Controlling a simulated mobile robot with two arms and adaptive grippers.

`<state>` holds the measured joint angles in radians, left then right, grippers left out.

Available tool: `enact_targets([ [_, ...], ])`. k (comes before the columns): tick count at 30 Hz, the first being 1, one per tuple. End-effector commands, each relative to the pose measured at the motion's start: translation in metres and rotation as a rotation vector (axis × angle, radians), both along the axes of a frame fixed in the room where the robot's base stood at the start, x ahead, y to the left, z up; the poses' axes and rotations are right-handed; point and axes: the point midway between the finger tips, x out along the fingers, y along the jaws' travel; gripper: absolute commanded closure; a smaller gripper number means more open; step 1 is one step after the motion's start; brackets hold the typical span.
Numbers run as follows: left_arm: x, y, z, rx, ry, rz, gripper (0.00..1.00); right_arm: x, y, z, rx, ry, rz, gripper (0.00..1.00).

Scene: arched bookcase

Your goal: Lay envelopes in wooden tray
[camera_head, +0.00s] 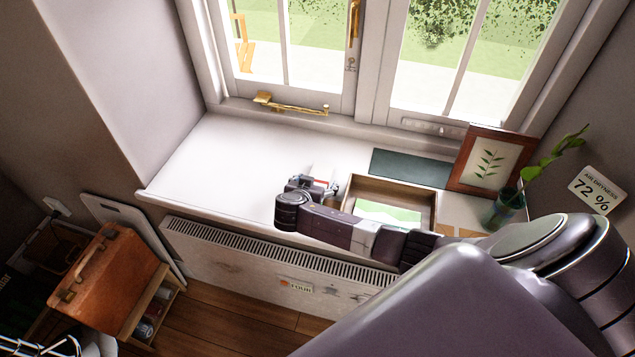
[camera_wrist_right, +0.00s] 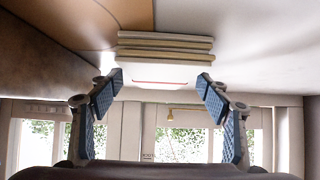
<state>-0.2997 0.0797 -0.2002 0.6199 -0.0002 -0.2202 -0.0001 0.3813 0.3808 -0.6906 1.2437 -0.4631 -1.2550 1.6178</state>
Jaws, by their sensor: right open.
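The wooden tray (camera_head: 430,212) sits on the white windowsill, with a green-and-white card or picture (camera_head: 388,214) inside. My right gripper (camera_head: 318,185) is just left of the tray, low over the sill. In the right wrist view its two fingers (camera_wrist_right: 160,90) are apart. A small stack of white and cream flat pieces, apparently envelopes (camera_wrist_right: 165,57), lies ahead between the fingertips, not visibly clamped. A bit of white and red (camera_head: 322,180) shows at the gripper in the head view. A brown wall (camera_wrist_right: 50,65), probably the tray's side, is close at left in the wrist view. My left gripper is not seen.
A dark green flat item (camera_head: 410,167) lies behind the tray. A framed leaf picture (camera_head: 490,160) and a glass with a plant (camera_head: 505,207) stand right of it. Brown flat pieces (camera_head: 468,232) lie by the glass. The sill's left part (camera_head: 220,160) is clear.

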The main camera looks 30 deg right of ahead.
Motion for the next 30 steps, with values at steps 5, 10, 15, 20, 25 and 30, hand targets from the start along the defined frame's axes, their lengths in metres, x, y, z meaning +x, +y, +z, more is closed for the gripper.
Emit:
enact_targets([
  [5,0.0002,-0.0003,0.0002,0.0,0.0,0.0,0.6,0.0024,-0.0027,-0.0026,0.001,0.0,0.001,0.3],
  [10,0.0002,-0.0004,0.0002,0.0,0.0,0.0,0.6,0.0023,-0.0025,-0.0025,0.0,0.0,0.001,0.32],
  [15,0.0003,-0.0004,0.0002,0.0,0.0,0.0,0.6,0.0022,-0.0025,-0.0024,0.0,0.0,0.001,0.51],
  [20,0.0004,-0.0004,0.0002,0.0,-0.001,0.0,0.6,0.0022,-0.0024,-0.0023,0.0,0.0,0.001,0.68],
  [25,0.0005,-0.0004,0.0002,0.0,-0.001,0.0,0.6,0.0022,-0.0023,-0.0022,0.0,0.0,0.001,0.78],
  [30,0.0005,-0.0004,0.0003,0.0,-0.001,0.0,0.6,0.0024,-0.0023,-0.0008,0.001,-0.001,0.0,0.78],
])
